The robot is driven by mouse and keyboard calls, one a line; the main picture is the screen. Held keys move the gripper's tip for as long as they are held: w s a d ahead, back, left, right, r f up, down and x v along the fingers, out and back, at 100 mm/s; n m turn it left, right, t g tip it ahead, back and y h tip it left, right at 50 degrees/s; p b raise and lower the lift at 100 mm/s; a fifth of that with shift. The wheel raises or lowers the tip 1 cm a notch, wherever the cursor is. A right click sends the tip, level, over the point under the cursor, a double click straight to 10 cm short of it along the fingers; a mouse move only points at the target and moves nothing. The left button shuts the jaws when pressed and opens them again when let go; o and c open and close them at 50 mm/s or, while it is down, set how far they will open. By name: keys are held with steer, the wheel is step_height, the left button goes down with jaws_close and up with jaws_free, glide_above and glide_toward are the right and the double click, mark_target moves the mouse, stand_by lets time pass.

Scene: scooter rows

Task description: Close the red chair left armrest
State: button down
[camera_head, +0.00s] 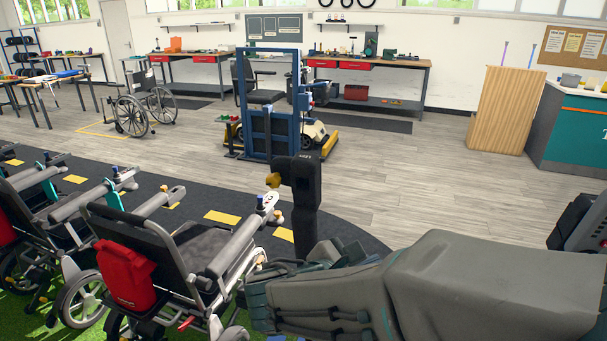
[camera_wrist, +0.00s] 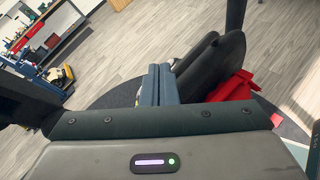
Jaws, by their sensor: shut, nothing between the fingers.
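In the wrist view my gripper (camera_wrist: 158,84) shows as two blue-grey fingers pressed together, shut and empty. Just right of the fingertips is a dark padded bar (camera_wrist: 212,60), with red surfaces (camera_wrist: 238,86) behind it. I cannot tell whether the fingers touch the bar, or whether it is the left armrest. In the head view a wheelchair with a red bag (camera_head: 127,277) on its backrest stands at lower left, its armrests (camera_head: 238,243) lying roughly level. A dark upright post (camera_head: 303,195) with a yellow knob rises behind my grey arm, which hides its foot and my fingers.
Another chair (camera_head: 40,205) stands at far left, and part of a dark one (camera_head: 582,225) shows at the right edge. A blue lift frame (camera_head: 268,132), a wooden cabinet (camera_head: 507,110) and workbenches (camera_head: 370,68) stand farther back. The grey floor between is clear.

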steer(key=w+a+r+n+t+y, duration=0.1)
steer(key=w+a+r+n+t, duration=0.1)
steer(key=a+r+n+t, duration=0.35)
steer(key=n+t+y, duration=0.3)
steer(key=n+t, duration=0.1)
steer(key=n, duration=0.1)
glide_toward(309, 167)
steer(key=p+x, duration=0.3)
steer(key=x, duration=0.3)
steer(key=shift+w+d, duration=0.15)
steer(key=shift+w, duration=0.25)
steer(key=shift+w, duration=0.1)
